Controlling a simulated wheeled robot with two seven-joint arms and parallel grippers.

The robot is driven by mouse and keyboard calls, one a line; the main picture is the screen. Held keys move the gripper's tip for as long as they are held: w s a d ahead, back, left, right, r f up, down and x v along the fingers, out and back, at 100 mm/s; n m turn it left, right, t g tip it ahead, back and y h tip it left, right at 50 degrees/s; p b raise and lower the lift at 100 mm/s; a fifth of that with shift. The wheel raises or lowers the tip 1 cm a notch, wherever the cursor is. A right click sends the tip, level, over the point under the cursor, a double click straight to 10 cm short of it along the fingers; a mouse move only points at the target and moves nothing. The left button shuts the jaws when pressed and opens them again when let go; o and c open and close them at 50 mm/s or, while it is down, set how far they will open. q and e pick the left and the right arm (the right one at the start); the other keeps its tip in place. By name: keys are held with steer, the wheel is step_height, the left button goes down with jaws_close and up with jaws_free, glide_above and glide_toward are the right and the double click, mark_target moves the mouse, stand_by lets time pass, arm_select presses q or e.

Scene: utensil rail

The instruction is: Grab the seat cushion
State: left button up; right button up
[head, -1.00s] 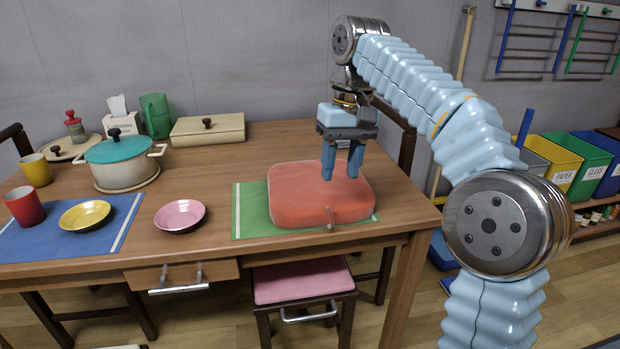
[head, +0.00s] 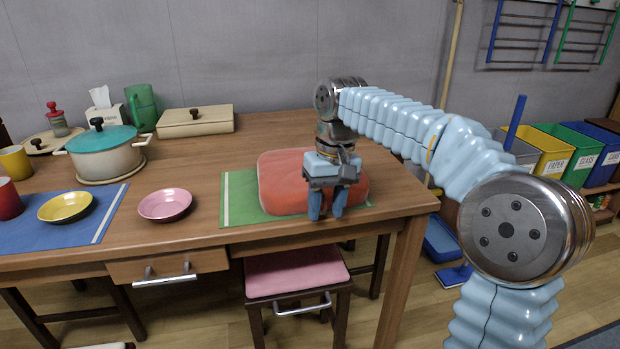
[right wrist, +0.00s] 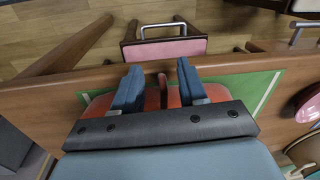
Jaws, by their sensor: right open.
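The red seat cushion (head: 288,172) lies flat on the green mat (head: 236,190) near the table's front edge. My right gripper (head: 326,213) points down at the cushion's front edge and hides part of it. In the right wrist view, the fingers (right wrist: 158,84) are open, with the cushion's reddish loop (right wrist: 163,92) showing between them and a gap on either side. The red cushion (right wrist: 100,106) shows there behind the fingers, mostly covered by the gripper body. I cannot tell whether the fingers touch it. My left gripper is not in view.
A pink-seated stool (head: 295,270) stands under the table's front edge. A pink bowl (head: 165,204), a yellow bowl (head: 66,206) and a turquoise-lidded pot (head: 105,150) are on the table to the left. Colored bins (head: 560,150) stand on the right.

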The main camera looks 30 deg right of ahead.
jaws_close()
steer(key=shift+r, duration=0.1)
stand_by(0.4)
